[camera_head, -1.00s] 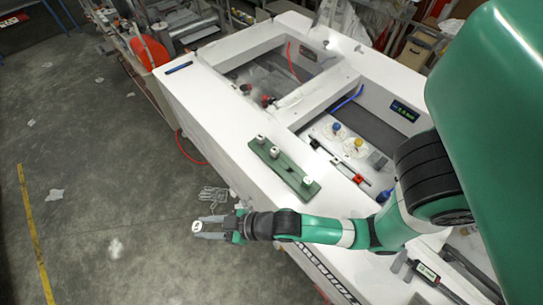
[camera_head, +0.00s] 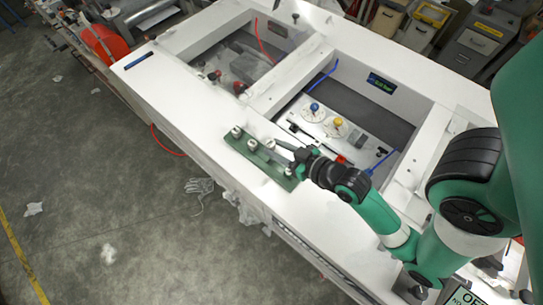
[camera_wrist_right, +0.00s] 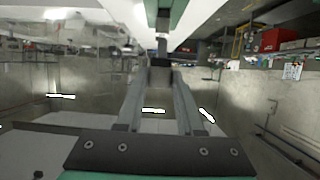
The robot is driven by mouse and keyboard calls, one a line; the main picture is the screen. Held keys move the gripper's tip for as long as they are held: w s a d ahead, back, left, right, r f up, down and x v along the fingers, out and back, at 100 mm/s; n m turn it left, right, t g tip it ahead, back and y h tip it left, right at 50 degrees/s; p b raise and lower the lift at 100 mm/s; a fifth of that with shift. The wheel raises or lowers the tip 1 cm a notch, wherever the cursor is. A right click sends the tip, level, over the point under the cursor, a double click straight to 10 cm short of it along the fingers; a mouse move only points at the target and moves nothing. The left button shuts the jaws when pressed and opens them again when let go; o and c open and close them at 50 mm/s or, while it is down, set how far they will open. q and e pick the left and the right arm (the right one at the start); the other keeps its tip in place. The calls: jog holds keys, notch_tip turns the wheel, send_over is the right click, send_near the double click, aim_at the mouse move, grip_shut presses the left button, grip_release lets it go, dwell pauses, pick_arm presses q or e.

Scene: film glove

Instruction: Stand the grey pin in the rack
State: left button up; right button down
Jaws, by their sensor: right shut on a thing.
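The green rack (camera_head: 243,150) lies on the white bench top near its left edge, with several pale round-topped pins along it. My right gripper (camera_head: 277,147) is over the rack, its fingers shut on the grey pin (camera_head: 270,144), whose pale top shows at the fingertips. In the right wrist view the fingers (camera_wrist_right: 160,66) close together on the grey pin (camera_wrist_right: 162,46); a green part, likely the rack (camera_wrist_right: 178,12), is just beyond it. I cannot tell whether the pin's lower end is in a hole or above it. My left gripper is not in view.
Behind the rack a recessed bay holds a panel with a blue knob (camera_head: 314,107) and a yellow knob (camera_head: 337,122). A blue-black marker (camera_head: 138,60) lies on the bench's far left. A glove (camera_head: 199,186) lies on the floor below the edge.

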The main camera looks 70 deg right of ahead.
aim_at(276, 166)
jog(key=shift+f+b, duration=0.6)
jog(key=shift+f, duration=3.4)
jog(key=c, duration=1)
grip_release()
jog(key=shift+f, duration=0.2)
jog(key=o, duration=0.5)
jog(key=shift+c, duration=0.2)
jog(key=shift+r, duration=0.1)
